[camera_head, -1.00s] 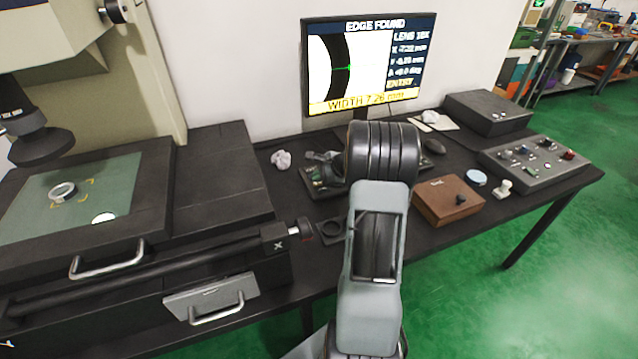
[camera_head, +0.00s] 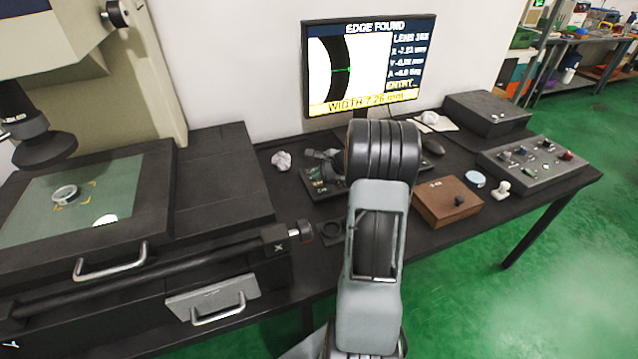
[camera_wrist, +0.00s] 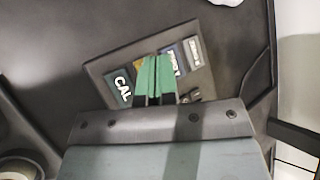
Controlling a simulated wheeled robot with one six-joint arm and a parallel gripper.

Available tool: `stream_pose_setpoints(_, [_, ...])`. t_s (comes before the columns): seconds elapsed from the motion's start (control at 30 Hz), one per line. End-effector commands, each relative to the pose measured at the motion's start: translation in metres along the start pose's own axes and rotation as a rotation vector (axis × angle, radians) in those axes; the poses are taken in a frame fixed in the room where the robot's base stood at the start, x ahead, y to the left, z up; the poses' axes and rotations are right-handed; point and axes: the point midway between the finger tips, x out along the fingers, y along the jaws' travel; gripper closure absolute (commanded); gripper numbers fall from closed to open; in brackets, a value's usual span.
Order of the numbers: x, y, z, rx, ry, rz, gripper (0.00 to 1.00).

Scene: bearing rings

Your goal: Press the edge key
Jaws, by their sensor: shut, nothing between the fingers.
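The key panel (camera_wrist: 104,68) lies under my gripper in the wrist view. My gripper (camera_wrist: 155,62) is shut and empty, its green fingertips over the middle of the panel. A dark key marked CAL (camera_wrist: 122,88) shows left of the fingers, and a dark blue key (camera_wrist: 174,62) and another key (camera_wrist: 194,50) show to the right. A yellowish key (camera_wrist: 140,66) is mostly hidden behind the fingers; its label cannot be read. I cannot tell whether the fingertips touch a key. In the head view my arm partly covers the panel (camera_head: 312,188).
The monitor (camera_head: 372,60) reads EDGE FOUND and WIDTH 7.26 mm. A metal ring (camera_head: 65,194) lies on the stage glass at left. A brown box (camera_head: 447,203), a control box (camera_head: 540,160) and crumpled paper (camera_head: 281,160) stand on the bench around my arm.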

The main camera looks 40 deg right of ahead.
Motion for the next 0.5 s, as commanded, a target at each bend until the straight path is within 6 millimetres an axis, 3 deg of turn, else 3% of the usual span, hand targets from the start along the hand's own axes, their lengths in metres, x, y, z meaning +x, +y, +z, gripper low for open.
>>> stream_pose_setpoints(0.5, [-0.024, -0.017, 0.017, 0.000, 0.000, 0.000, 1.00])
